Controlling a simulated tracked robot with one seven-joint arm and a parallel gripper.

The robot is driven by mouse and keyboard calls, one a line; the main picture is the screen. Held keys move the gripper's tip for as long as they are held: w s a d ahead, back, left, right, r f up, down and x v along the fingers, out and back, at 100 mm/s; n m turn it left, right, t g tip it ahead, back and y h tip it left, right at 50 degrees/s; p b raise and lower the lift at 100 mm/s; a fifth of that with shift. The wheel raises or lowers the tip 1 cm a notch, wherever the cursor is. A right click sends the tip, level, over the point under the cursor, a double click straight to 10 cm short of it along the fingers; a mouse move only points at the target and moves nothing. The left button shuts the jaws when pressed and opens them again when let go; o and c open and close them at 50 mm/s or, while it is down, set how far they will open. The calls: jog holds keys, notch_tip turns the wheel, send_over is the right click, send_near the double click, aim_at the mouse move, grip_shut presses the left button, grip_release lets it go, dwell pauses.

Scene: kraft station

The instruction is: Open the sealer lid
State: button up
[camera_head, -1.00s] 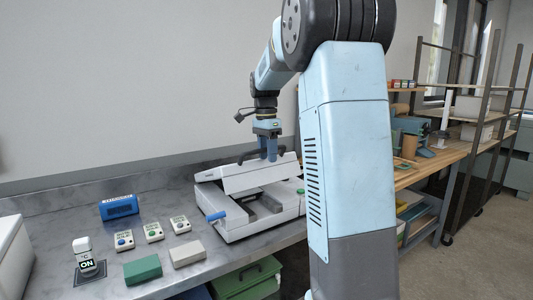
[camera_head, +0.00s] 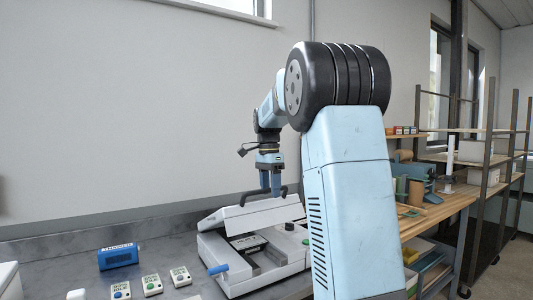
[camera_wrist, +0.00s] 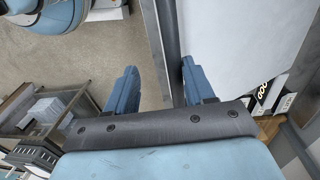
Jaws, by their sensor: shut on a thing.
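The sealer (camera_head: 236,283) is a white bench machine with a blue knob at its front left corner. Its white lid (camera_head: 250,215) is tilted up at the front, and the grey inside of the base shows below it. My gripper (camera_head: 270,188) reaches down from above to the dark handle (camera_head: 243,199) on the lid and is shut on it. In the wrist view my two blue fingers (camera_wrist: 158,75) sit on both sides of a dark bar, with a broad white surface, likely the lid, to the right. The exact finger contact is partly hidden.
A blue box (camera_head: 118,257) and several small labelled devices (camera_head: 151,284) stand on the grey counter (camera_head: 70,268) left of the sealer. A wall (camera_head: 130,120) rises behind it. A wooden bench (camera_head: 430,215) and shelving lie to the right.

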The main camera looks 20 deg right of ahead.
notch_tip(320, 180, up, 11)
jog(key=w, duration=0.2)
jog(key=shift+a, duration=0.15)
dwell(1.3)
dwell(0.5)
jog(key=s+a+f+n+t, duration=0.2)
jog(key=s+a+n, duration=0.15)
jog(key=s, duration=0.55)
jog(key=s+a+f+n+t, duration=0.1)
jog(key=s+a+f+n, duration=0.15)
jog(key=s+n, duration=0.4)
jog(key=s+a+f+n+t, duration=0.1)
jog(key=s+a+f+n, duration=0.1)
jog(key=s+f, duration=0.4)
jog(key=s+a+f+n+t, duration=0.2)
jog(key=s+f, duration=0.5)
jog(key=s, duration=0.4)
jog(key=shift+s+a+n+t, duration=0.35)
jog(key=shift+a+n, duration=0.5)
jog(key=shift+n, duration=0.35)
